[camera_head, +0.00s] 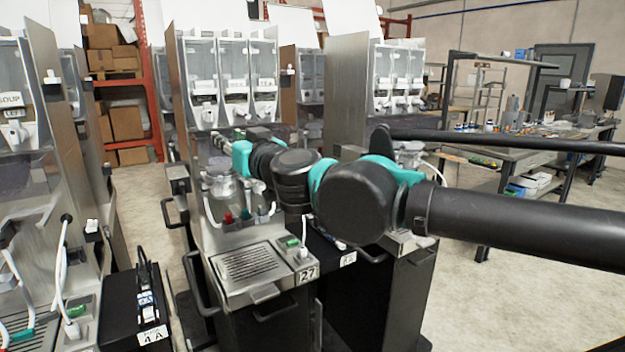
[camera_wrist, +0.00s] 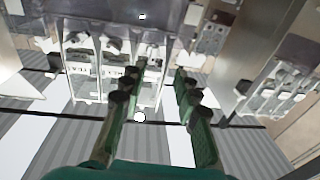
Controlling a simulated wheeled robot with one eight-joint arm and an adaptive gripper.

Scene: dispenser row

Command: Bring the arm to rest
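My arm reaches in from the right in the head view, and its black and teal links end at dispenser station 27 (camera_head: 262,268). My gripper (camera_head: 225,140) is in front of the station's upper body, just below its clear dispenser canisters (camera_head: 234,75). In the wrist view my gripper (camera_wrist: 161,70) shows two green and black fingers spread apart with nothing held between them. That view is upside down, with canisters (camera_wrist: 85,62) beyond the fingers and the ceiling at the bottom. The exact distance from fingers to station is unclear.
A glass jar (camera_head: 221,184) stands on station 27 below my gripper. Another station (camera_head: 22,100) stands close at the left, and a further one (camera_head: 398,75) behind my arm. A workbench (camera_head: 500,150) with tools is at the right. Open floor (camera_head: 478,268) lies between.

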